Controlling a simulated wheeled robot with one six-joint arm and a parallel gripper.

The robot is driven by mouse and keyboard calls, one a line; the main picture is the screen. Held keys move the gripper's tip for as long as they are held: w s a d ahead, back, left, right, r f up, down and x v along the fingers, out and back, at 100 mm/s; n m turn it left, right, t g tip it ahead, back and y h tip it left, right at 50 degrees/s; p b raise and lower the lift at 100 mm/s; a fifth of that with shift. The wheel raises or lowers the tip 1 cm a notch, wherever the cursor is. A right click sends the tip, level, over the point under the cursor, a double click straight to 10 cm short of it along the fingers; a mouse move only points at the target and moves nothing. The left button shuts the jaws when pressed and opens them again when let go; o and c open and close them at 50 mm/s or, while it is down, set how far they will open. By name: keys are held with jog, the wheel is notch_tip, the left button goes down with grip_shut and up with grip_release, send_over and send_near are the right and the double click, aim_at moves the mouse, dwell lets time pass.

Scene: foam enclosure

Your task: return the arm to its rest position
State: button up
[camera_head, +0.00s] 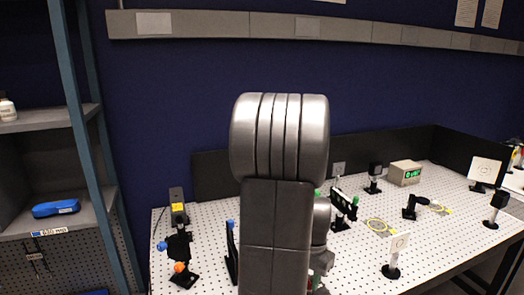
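My grey arm rises in the middle of the head view, with a thick rounded joint at the top and a straight link below it. It stands in front of the optical table (345,277) and hides its middle. Another rounded grey part of my arm shows just behind the link on the right. My gripper is not visible, so I cannot see its fingers or whether it holds anything.
On the table stand a black post mount (178,245) at left, a white card on a post (396,252), a box with a green display (404,172) and several other mounts. A shelf unit (85,130) with a blue case (56,208) stands left. A dark low panel (212,176) backs the table.

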jog(key=m+p, duration=0.1)
jog(key=m, duration=0.4)
dwell(0.4)
